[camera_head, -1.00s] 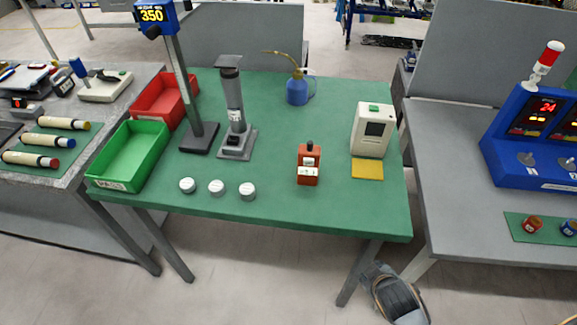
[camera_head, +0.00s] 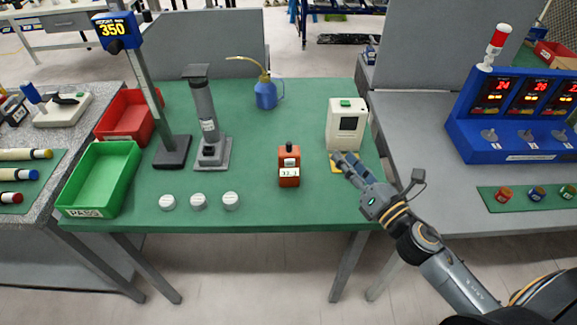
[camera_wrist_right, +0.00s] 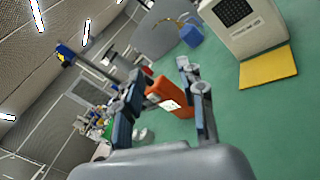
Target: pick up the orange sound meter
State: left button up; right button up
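The orange sound meter (camera_head: 289,170) stands upright near the front middle of the green table, with a dark tip on top and a white display on its front. My right gripper (camera_head: 338,158) is to the right of it, in front of the white device and over the yellow pad. In the right wrist view the gripper (camera_wrist_right: 160,85) has its fingers spread apart, and the orange sound meter (camera_wrist_right: 172,97) shows beyond them, partly hidden by a finger. The gripper is open and empty, apart from the meter. My left gripper is not in view.
A white device (camera_head: 347,125) and a yellow pad (camera_wrist_right: 268,67) are right of the meter. Three grey-white discs (camera_head: 198,201) lie to its left. A grey stand (camera_head: 208,130), a blue oil can (camera_head: 266,92), and green (camera_head: 100,180) and red (camera_head: 124,118) trays are farther off.

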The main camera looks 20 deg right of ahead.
aim_at(291, 145)
jog(key=w+a+n+g+y+p, duration=0.1)
jog(key=w+a+n+p, duration=0.1)
jog(key=w+a+n, duration=0.1)
jog(key=w+a+n+g+y+p, duration=0.1)
jog(key=w+a+n+y, duration=0.1)
jog(key=w+a+n, duration=0.1)
jog(key=w+a+f+n+y+p, duration=0.1)
jog(key=w+a+n+y+p, duration=0.1)
jog(key=w+a+n, duration=0.2)
jog(key=shift+w+g+p, duration=0.15)
jog(key=shift+g+p, duration=0.2)
jog(key=shift+g, duration=0.05)
jog(key=shift+w+a+f, duration=0.2)
jog(key=shift+w+a, duration=0.05)
jog(key=shift+w, duration=0.1)
jog(key=shift+s+d, duration=0.1)
jog(key=c, duration=0.3)
grip_shut()
